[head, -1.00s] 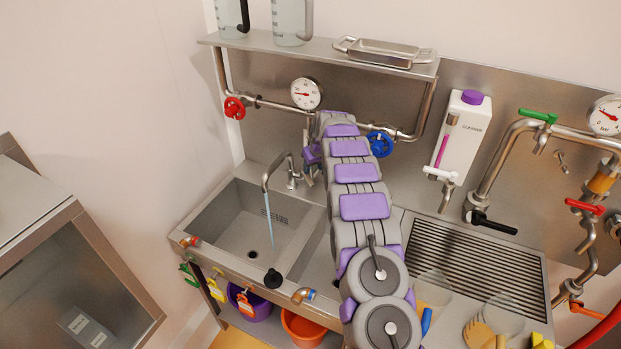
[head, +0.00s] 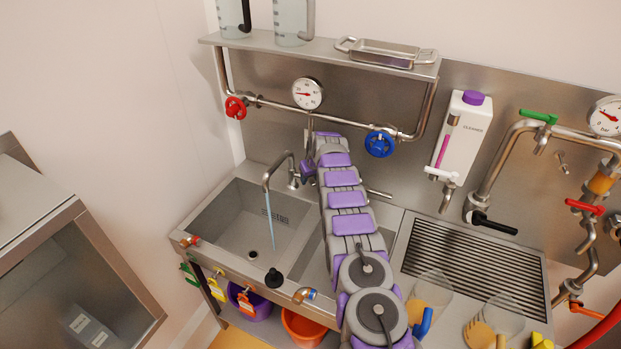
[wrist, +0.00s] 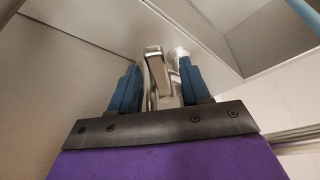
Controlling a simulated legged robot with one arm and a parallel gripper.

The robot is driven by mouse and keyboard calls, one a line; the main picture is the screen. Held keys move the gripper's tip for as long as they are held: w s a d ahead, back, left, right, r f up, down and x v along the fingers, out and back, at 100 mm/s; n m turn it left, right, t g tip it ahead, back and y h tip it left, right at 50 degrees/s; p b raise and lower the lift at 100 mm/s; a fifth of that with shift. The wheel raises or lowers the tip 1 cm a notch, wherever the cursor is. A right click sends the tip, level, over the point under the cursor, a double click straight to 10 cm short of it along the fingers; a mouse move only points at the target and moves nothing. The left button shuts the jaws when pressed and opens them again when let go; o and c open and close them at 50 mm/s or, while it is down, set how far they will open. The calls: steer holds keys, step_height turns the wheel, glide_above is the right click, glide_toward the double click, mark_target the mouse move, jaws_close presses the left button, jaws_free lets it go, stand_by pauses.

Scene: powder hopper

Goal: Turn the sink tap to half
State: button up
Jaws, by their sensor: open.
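The sink tap (head: 279,167) is a curved metal spout at the back of the left basin. A thin blue stream of water (head: 269,220) falls from it into the sink basin (head: 232,225). My gripper (head: 307,170) is at the tap's right side, low behind the basins; its fingers are small and partly hidden in the head view. In the wrist view my gripper (wrist: 160,66) is open, with a blue finger on each side of shiny metal tap parts (wrist: 154,75). I cannot tell whether the fingers touch them. The tap's handle is not clearly visible in the head view.
A pipe with a red valve wheel (head: 235,107), a gauge (head: 307,93) and a blue valve wheel (head: 380,143) runs above the tap. A shelf (head: 330,56) overhangs it. A white cleaner bottle (head: 461,135) hangs to the right.

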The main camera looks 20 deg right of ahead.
steer(key=shift+d+f, duration=0.1)
steer(key=shift+d, duration=0.05)
steer(key=shift+c, duration=0.7)
jaws_close()
